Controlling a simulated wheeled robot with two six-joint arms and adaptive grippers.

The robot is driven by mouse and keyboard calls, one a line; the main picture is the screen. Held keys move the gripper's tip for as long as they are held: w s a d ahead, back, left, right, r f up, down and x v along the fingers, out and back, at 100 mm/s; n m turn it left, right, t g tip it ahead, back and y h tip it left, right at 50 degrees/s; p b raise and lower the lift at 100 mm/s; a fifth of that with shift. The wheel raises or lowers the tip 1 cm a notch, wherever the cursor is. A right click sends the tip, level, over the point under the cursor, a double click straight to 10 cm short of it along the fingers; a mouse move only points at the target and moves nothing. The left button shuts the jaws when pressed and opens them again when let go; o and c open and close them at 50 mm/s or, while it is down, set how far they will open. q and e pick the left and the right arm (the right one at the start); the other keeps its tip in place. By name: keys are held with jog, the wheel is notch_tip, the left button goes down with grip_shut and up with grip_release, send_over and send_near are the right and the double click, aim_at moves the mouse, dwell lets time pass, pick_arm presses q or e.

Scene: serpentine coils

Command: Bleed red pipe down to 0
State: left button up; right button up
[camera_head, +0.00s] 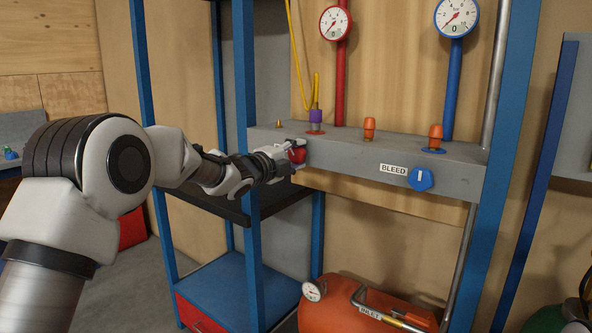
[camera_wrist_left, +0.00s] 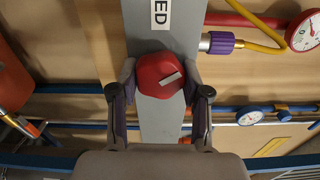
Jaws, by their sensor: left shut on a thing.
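My left gripper (camera_head: 292,153) is at the front of the grey manifold, its fingers closed around the red knob (camera_head: 298,155). In the left wrist view the red knob (camera_wrist_left: 160,75) sits between the two fingers, with a pale mark on its face lying at a slant. The red pipe (camera_head: 341,70) rises from behind the manifold to a white round gauge with a red rim (camera_head: 335,22). Its needle points to the lower left; its small digit is too small to read surely. My right gripper is not in view.
A blue knob (camera_head: 421,178) sits by a BLEED label (camera_head: 393,169) on the manifold (camera_head: 350,160). The blue-rimmed gauge (camera_head: 456,17) shows 0. A yellow hose (camera_head: 297,62) joins a purple coupling (camera_head: 316,116). Blue frame posts flank my left arm. An orange tank (camera_head: 365,308) stands below.

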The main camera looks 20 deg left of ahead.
pick_arm(q)
jog(key=m+b, duration=0.1)
jog(key=m, duration=0.1)
jog(key=m+b, duration=0.1)
jog(key=b, duration=0.1)
jog(key=shift+f+m+b, duration=0.3)
jog(key=shift+f+m, duration=0.1)
jog(key=shift+r+m+b, duration=0.15)
jog(key=shift+m+b, duration=1.15)
jog(key=shift+m, duration=0.3)
jog(key=o, duration=1.1)
jog(key=shift+o, duration=0.2)
jog(key=shift+r, duration=0.1)
jog(key=v, duration=1.2)
